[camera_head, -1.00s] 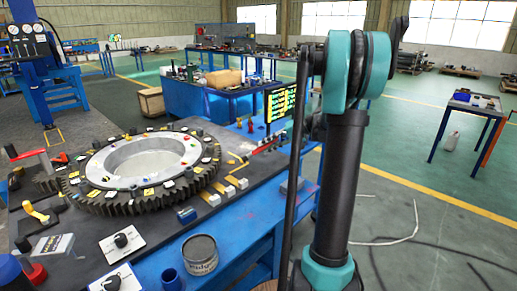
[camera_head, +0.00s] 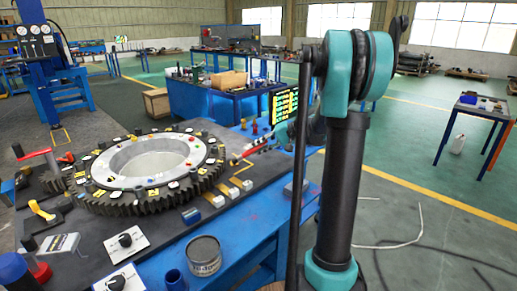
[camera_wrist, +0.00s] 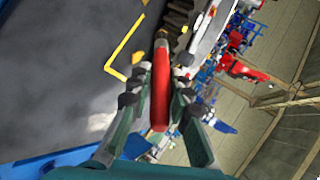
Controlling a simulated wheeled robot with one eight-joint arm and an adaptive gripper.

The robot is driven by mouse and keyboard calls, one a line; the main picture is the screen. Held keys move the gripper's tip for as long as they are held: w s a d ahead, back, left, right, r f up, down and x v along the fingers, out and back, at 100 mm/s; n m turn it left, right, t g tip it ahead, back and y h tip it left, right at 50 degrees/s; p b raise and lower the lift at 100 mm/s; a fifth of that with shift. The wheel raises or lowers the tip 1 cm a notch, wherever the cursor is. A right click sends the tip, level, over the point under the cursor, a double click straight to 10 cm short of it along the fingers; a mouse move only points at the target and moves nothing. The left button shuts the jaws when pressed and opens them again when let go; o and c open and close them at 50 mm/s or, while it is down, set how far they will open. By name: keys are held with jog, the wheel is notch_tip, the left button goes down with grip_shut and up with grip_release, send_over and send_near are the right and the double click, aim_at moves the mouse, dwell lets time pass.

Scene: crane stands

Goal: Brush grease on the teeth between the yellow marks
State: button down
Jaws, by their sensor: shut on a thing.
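The big dark toothed ring gear (camera_head: 205,181) lies flat on the workbench in the head view, with small yellow and white tags around its top. Its teeth (camera_wrist: 178,22) also show at the top of the wrist view. My gripper (camera_wrist: 160,85) is shut on the red handle of the brush (camera_wrist: 160,100), its fingers on either side. In the head view the red handle (camera_head: 259,144) is just right of the gear's far right edge, and my arm partly hides my gripper. The brush tip is too small to judge for contact. A grease tin (camera_head: 204,254) stands at the bench's front edge.
A red-handled lever (camera_head: 36,153) rises left of the gear. Small pale blocks (camera_head: 235,190) on yellow strips sit at its right. A lit screen (camera_head: 284,105) stands behind the brush. Cards with black knobs (camera_head: 126,241) lie in front.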

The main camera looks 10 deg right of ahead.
jog(key=shift+w+a, duration=0.1)
jog(key=shift+a, duration=1.4)
dwell(0.6)
jog(key=shift+w, duration=0.15)
jog(key=shift+w+d, duration=0.7)
jog(key=shift+w, duration=4.85)
jog(key=shift+s+a, duration=0.15)
jog(key=shift+s, duration=2.7)
jog(key=shift+s+a, duration=0.15)
jog(key=shift+s, duration=2.7)
jog(key=d, duration=0.6)
jog(key=shift+s, duration=0.2)
jog(key=shift+d, duration=0.1)
